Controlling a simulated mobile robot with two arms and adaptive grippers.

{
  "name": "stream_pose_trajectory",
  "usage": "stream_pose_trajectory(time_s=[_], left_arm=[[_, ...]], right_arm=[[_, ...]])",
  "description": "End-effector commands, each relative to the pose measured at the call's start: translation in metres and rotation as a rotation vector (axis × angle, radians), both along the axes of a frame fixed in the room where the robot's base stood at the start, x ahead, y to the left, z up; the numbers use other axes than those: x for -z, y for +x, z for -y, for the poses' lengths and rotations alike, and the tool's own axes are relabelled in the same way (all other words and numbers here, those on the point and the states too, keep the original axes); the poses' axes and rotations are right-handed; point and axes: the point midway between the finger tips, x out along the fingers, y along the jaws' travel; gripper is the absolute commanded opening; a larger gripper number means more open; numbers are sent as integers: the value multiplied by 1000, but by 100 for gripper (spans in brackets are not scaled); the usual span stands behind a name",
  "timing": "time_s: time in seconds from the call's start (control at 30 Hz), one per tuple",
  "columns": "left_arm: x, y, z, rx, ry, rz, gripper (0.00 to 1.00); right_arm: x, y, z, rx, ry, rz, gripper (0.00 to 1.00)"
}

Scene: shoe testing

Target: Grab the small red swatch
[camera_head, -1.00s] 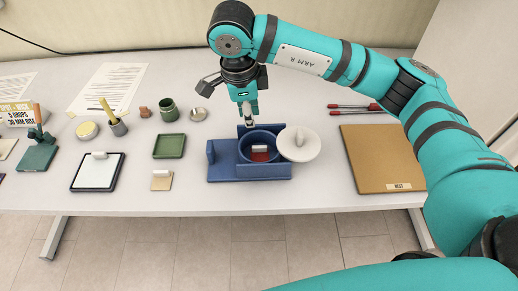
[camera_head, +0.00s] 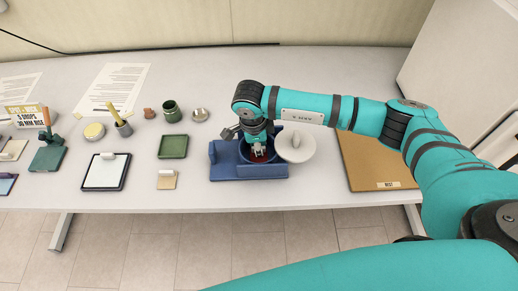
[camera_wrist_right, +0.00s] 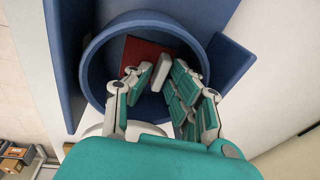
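The small red swatch (camera_wrist_right: 140,52) lies inside the round blue pot (camera_wrist_right: 92,85), with a pale tab (camera_wrist_right: 161,72) standing up from it. In the head view a little of the red swatch (camera_head: 259,157) shows below my fingers. My right gripper (camera_head: 257,150) points down into the pot. In the right wrist view my right gripper (camera_wrist_right: 158,78) is open, with one finger on each side of the tab. I cannot tell whether either finger touches it. My left gripper is not in view.
The pot sits in a blue holder (camera_head: 225,170) with raised sides. A round white lid (camera_head: 295,146) is at its right. A brown board (camera_head: 375,160) lies further right; a green tray (camera_head: 173,146) and a beige swatch (camera_head: 166,182) lie to the left.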

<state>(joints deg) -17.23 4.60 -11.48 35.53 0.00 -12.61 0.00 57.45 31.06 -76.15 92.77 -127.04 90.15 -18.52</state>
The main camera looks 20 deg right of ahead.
Motion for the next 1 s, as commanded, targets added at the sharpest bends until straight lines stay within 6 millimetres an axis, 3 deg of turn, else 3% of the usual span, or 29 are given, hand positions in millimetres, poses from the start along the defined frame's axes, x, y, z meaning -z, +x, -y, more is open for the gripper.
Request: stream_pose_trajectory(time_s=[0.23,0.4,0.7,0.83,1.0], left_arm=[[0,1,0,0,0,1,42],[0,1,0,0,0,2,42],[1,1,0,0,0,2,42],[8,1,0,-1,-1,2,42],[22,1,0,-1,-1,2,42]], right_arm=[[2,0,0,0,1,1,18],[2,0,0,0,1,1,0],[0,1,0,0,1,2,0],[-13,2,0,0,2,6,0],[-47,2,0,-1,1,7,0]])
